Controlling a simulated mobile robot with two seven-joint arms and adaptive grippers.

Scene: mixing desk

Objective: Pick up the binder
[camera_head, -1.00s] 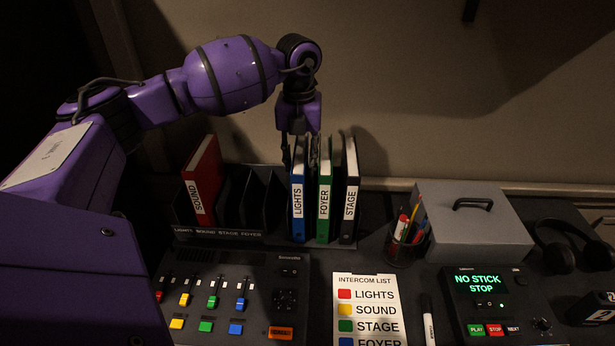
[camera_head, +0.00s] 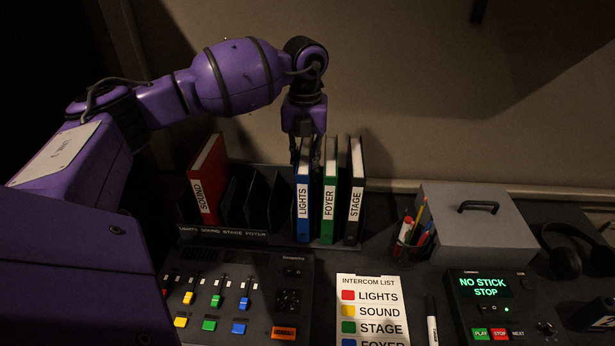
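A blue binder labelled LIGHTS (camera_head: 303,205) stands upright in the rack (camera_head: 225,239). A green FOYER binder (camera_head: 328,205) and a black STAGE binder (camera_head: 354,205) stand close to its right. A red SOUND binder (camera_head: 207,185) leans in the rack's left part. My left gripper (camera_head: 306,155) points down over the top of the blue binder, its fingers on either side of the binder's upper end. The light is too dim to tell whether the fingers press on it. My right gripper is out of view.
Empty slots lie between the red and blue binders. A pen cup (camera_head: 413,240) and a grey box (camera_head: 475,240) stand to the right. In front are a mixing console (camera_head: 255,290), an intercom list (camera_head: 372,312), a marker (camera_head: 432,320) and a NO STICK STOP panel (camera_head: 500,310).

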